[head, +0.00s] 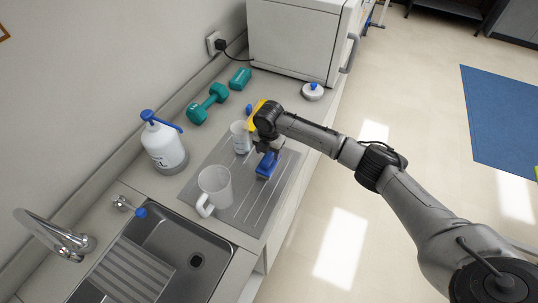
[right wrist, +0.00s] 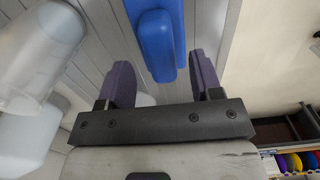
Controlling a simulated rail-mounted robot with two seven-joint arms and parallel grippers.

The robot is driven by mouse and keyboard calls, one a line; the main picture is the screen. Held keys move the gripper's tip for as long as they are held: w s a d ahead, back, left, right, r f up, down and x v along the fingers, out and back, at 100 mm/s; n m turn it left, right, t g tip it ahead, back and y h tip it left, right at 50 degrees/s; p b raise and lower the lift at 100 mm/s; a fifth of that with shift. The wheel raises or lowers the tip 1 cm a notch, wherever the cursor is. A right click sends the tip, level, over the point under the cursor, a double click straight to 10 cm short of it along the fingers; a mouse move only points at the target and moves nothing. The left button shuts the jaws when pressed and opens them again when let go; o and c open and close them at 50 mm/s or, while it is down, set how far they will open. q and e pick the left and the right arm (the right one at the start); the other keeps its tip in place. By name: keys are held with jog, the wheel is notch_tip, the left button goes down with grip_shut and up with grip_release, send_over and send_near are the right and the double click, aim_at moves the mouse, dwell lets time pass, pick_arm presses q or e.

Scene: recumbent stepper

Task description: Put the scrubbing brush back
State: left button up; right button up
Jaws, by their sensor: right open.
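The blue scrubbing brush (head: 266,165) lies on the grey ribbed drainboard beside the sink, near the counter's front edge. My right gripper (head: 266,149) is at the brush's far end in the head view, partly hidden by its own wrist. In the right wrist view the open fingers (right wrist: 163,79) stand apart with the near end of the blue brush (right wrist: 157,40) between or just beyond them. A gap shows on both sides, so the brush is not gripped. My left gripper is out of view.
A clear mug (head: 215,188) and a clear cup (head: 240,138) stand on the drainboard (head: 253,213) left of the brush. A white pump bottle (head: 163,148), teal dumbbell (head: 208,104) and sink (head: 170,254) lie around it. A white cabinet (head: 297,40) stands behind.

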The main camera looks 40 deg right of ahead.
aim_at(269, 155)
notch_tip(269, 155, up, 9)
jog(key=s+a+f, duration=0.2)
jog(key=a+f, duration=0.1)
jog(key=s+a+f+m, duration=0.1)
jog(key=s+a+f, duration=0.1)
jog(key=a+f, duration=0.1)
jog(key=s+a+f+m, duration=0.1)
jog(key=s+a+f, duration=0.2)
jog(key=shift+a+f+t+y, duration=0.3)
jog(key=shift+a, duration=0.1)
jog(key=s+a+f+m, duration=0.1)
jog(key=s+a, duration=0.1)
jog(key=s, duration=0.1)
jog(key=s+a+f+m, duration=0.2)
jog(key=s, duration=0.1)
jog(key=s+a+f+m+t+y, duration=0.1)
jog(key=s+a+f+m, duration=0.1)
jog(key=s+a, duration=0.1)
jog(key=shift+s, duration=0.5)
jog(key=s+d+r+m+t, duration=0.1)
jog(key=s+m, duration=0.6)
jog(key=s, duration=0.2)
jog(key=s+d+m+t+h, duration=0.1)
jog(key=s+m, duration=0.5)
jog(key=s, duration=0.4)
jog(key=shift+s+d+r+m, duration=0.15)
jog(key=shift+d+r+m, duration=0.1)
jog(key=shift+r+m, duration=0.15)
